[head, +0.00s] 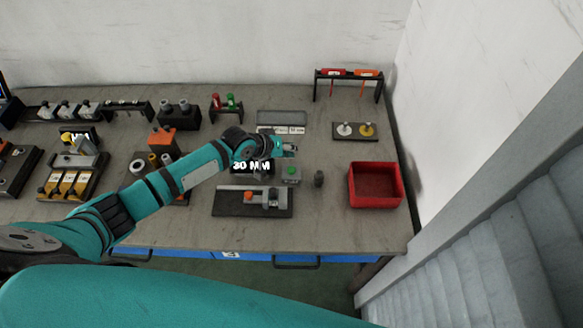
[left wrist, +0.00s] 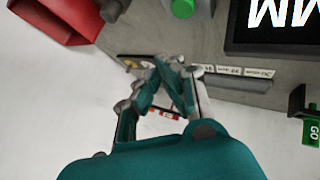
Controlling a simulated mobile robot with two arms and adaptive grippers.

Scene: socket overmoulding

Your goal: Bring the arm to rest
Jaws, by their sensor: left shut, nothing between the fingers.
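My left arm (head: 165,183) reaches in from the left over the bench in the head view. Its gripper (head: 290,150) is above the middle of the bench, just in front of a grey tray with white labels (head: 281,129). In the left wrist view the gripper's teal fingers (left wrist: 164,64) come together at the tips, with nothing between them. Below the gripper in the head view is a grey block with a green button (head: 291,174). My right gripper is not in view.
A red bin (head: 375,185) stands at the right. A black fixture plate (head: 252,203) with an orange-topped part lies in front. A black rack with red and orange tools (head: 348,82) stands at the back right. Several fixtures crowd the left.

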